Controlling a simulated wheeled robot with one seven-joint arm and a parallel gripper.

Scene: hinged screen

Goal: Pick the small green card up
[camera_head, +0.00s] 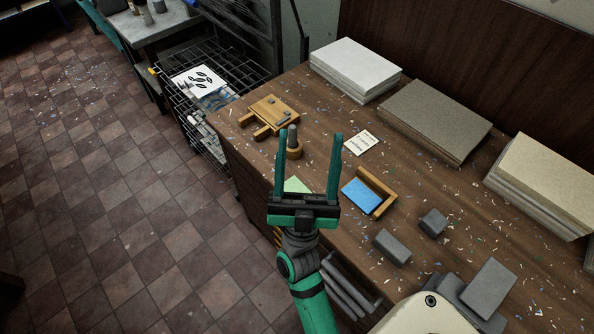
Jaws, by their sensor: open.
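The small green card (295,185) lies on the brown wooden worktop near its front left edge. Its lower part is hidden behind my gripper's body. My gripper (310,135) is open and empty, with two long green fingers pointing up the picture. The visible part of the card shows between the fingers, close to the black palm. How high my gripper is above the card I cannot tell.
A blue card (361,193) lies against a wooden corner piece (379,190). A printed white card (361,143), a wooden stand with a grey peg (293,142) and a wooden clamp-like piece (268,116) are near. Grey blocks (392,247) lie right; stacked sheets (436,120) line the back.

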